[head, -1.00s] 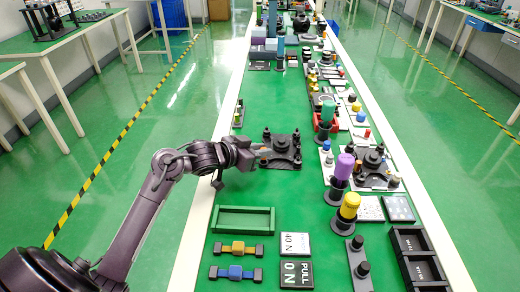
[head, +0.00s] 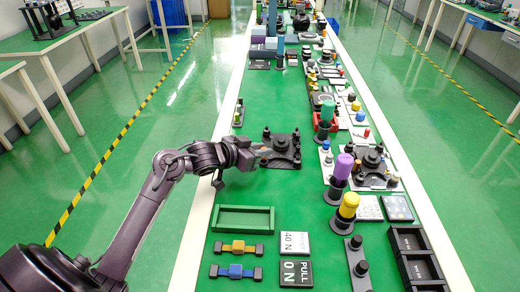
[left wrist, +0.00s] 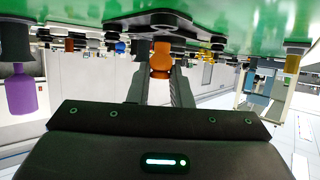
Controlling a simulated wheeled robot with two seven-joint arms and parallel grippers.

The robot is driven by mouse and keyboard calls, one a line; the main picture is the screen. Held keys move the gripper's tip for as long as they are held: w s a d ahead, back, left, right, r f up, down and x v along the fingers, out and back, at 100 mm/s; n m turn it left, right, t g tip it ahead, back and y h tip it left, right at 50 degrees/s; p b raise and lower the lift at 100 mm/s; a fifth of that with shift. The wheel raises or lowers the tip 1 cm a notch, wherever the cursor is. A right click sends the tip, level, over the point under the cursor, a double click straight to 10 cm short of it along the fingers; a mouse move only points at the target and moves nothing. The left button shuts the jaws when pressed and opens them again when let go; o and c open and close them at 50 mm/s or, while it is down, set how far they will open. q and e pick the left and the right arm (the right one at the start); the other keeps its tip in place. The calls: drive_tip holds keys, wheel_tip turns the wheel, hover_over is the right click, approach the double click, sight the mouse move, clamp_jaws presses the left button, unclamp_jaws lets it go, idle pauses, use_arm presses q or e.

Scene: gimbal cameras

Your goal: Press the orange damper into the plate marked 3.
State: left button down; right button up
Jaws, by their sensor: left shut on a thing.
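The orange damper (left wrist: 160,58) is between the two fingers of my left gripper (left wrist: 160,78), which is shut on it. The left wrist view looks upside down, with the green bench top at the top. The damper's end is against or very close to a black plate (left wrist: 150,22); I cannot tell if it is seated. In the head view my left gripper (head: 254,153) is at the left edge of the black plate (head: 281,161), and the damper is mostly hidden. No number 3 is readable on the plate. My right gripper is not in view.
A green tray (head: 244,209), yellow and blue bar pieces and two label cards lie nearer on the bench. A yellow-topped post (head: 349,206) and a purple-topped post (head: 342,166) stand to the right.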

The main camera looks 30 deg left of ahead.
use_arm(q)
drive_tip(key=shift+p, duration=0.45)
drive_tip(key=shift+f+b, duration=0.4)
drive_tip(key=shift+f, duration=0.4)
drive_tip(key=shift+r, duration=0.15)
idle(0.4)
drive_tip(key=shift+r+p, duration=0.4)
drive_tip(key=shift+p, duration=0.45)
drive_tip(key=shift+p, duration=0.5)
idle(0.5)
drive_tip(key=shift+p, duration=0.3)
drive_tip(key=shift+p, duration=0.35)
idle(0.5)
drive_tip(key=shift+f, duration=0.55)
